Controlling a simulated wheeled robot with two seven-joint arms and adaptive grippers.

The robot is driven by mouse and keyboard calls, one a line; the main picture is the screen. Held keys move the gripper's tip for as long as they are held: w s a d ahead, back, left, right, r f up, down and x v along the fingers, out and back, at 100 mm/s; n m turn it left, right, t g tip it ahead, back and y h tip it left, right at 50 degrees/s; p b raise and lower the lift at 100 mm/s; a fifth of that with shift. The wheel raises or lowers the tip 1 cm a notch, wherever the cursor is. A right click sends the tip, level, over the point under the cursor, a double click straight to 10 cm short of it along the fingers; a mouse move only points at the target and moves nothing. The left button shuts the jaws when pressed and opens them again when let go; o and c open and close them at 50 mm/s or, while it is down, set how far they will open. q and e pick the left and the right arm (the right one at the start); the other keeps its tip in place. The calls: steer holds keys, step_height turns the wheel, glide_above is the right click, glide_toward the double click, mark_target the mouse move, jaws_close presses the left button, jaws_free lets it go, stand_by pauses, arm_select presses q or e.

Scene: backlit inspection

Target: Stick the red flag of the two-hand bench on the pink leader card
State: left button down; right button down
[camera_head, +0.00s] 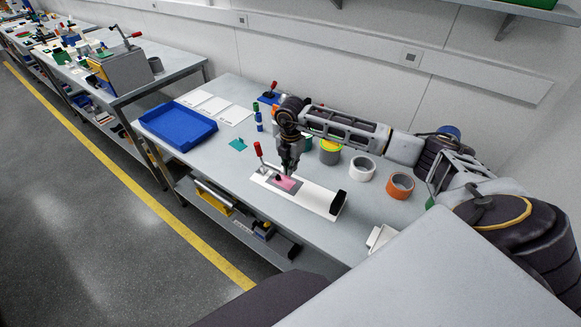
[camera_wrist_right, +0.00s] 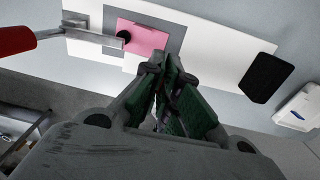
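The pink leader card (camera_head: 289,184) lies on a grey patch of a long white board. In the right wrist view the card (camera_wrist_right: 150,38) lies under the black tip of a toggle clamp (camera_wrist_right: 95,36) with a red handle. My right gripper (camera_head: 290,168) is just above the card in the head view. In the right wrist view its green-padded fingers (camera_wrist_right: 165,68) come together beside the card's lower right corner, and I see nothing between them. I cannot make out a red flag in either view. My left gripper is not in view.
The board carries a black block (camera_head: 338,203) at its right end. A white dispenser-like item (camera_head: 380,238) is near the front edge. Tape rolls (camera_head: 361,169) stand behind the board. A blue tray (camera_head: 178,125) and white sheets (camera_head: 213,107) lie to the left.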

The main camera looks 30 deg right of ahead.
mark_target(291, 187)
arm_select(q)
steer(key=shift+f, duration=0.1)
arm_select(e)
steer(key=shift+f, duration=0.15)
stand_by(0.4)
